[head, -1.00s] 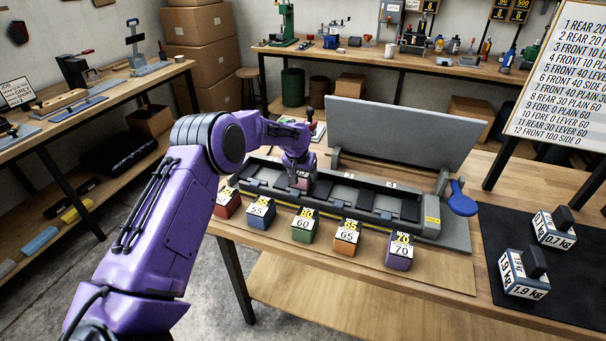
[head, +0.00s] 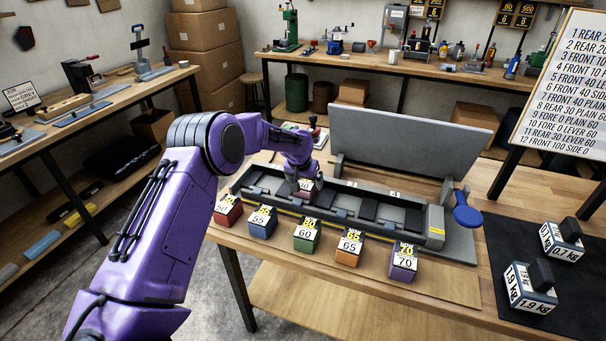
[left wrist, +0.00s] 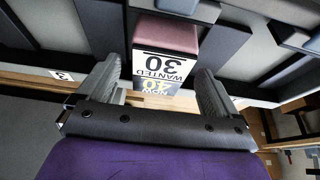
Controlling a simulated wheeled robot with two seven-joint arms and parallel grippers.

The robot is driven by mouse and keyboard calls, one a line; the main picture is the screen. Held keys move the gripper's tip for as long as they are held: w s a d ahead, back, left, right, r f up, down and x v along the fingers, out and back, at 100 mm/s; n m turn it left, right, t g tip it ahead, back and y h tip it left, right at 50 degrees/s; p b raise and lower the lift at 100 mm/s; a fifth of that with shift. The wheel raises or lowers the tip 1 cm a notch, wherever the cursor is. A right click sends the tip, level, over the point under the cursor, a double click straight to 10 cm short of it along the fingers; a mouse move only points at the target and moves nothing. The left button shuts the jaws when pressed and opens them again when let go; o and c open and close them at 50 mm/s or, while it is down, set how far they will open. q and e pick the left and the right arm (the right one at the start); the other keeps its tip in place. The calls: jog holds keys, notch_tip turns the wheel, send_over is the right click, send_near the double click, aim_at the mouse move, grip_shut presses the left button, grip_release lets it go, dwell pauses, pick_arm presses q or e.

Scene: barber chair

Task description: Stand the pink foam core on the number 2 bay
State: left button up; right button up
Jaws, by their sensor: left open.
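The pink foam core (left wrist: 165,36) is a dull pink block with a label reading 30 WANTED and 40 NOW. It stands in the long grey tray (head: 437,224), and part of it shows below my left gripper in the head view (head: 306,185). My left gripper (head: 301,178) reaches down over the tray. In the left wrist view its fingers (left wrist: 161,84) are spread apart, with the core between and just beyond their tips. I cannot tell whether they touch it. A 3 tag shows on the tray's edge; no number 2 tag is readable. My right gripper is not in view.
Several coloured numbered blocks, such as the green one (head: 307,236), line the tray's front. A raised grey lid (head: 410,146) stands behind it, and a blue-knobbed lever (head: 467,212) at its right end. Two weights (head: 530,287) sit on a dark mat at right.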

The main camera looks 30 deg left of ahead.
pick_arm(q)
jog(key=b+v, duration=0.1)
jog(key=v, duration=0.8)
jog(key=shift+s+r, duration=0.15)
jog(key=shift+s, duration=0.2)
